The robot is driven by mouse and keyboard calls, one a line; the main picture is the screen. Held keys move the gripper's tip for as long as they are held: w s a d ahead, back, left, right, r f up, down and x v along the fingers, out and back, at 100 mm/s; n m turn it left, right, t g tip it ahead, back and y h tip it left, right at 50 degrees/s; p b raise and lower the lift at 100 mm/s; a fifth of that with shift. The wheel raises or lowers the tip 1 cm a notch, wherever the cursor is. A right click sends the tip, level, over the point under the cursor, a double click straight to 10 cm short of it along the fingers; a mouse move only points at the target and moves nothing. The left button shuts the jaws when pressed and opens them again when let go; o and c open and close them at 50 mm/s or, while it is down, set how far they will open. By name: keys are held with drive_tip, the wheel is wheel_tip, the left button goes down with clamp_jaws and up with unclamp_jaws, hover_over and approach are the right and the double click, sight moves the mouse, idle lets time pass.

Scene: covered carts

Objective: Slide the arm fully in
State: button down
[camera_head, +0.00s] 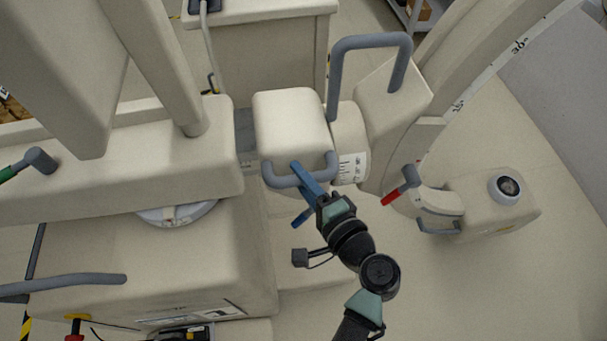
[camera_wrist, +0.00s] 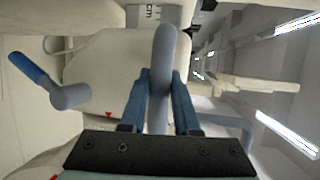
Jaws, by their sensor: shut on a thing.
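The cream sliding arm's end block (camera_head: 290,115) stands beside the cart's upper body (camera_head: 120,185), with a narrow grey section (camera_head: 245,145) showing between them. A grey U-shaped handle (camera_head: 272,178) is on the block's near side. My gripper (camera_head: 302,182) has its blue fingers at this handle. In the wrist view the handle bar (camera_wrist: 162,50) runs between the fingers of my gripper (camera_wrist: 162,90), which are shut on it. The handle's lower part is partly hidden by the fingers and palm.
A taller grey handle (camera_head: 370,42) and the large curved C-shaped piece (camera_head: 470,70) are to the right. A red-tipped lever (camera_head: 400,186) and a round-topped unit (camera_head: 490,205) stand right of my gripper. A blue-tipped lever (camera_wrist: 50,80) shows in the wrist view. Floor is clear at lower right.

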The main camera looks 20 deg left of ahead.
sight(286, 188)
drive_tip(key=shift+g, duration=0.4)
drive_tip(key=shift+s+a+f, duration=0.1)
drive_tip(key=shift+s+a, duration=0.5)
drive_tip(key=shift+a, duration=0.3)
drive_tip(key=shift+s+a, duration=0.6)
drive_tip(key=shift+a, duration=0.25)
drive_tip(key=c, duration=0.7)
unclamp_jaws()
drive_tip(key=shift+o, duration=0.2)
drive_tip(key=shift+w+d, duration=0.1)
drive_tip(key=shift+d, duration=0.1)
drive_tip(key=shift+s+d, duration=0.25)
drive_tip(key=shift+d, duration=0.3)
drive_tip(key=b+v, duration=0.2)
drive_tip(key=v, duration=0.9)
drive_tip(key=shift+s+d, duration=0.2)
drive_tip(key=shift+s, duration=0.1)
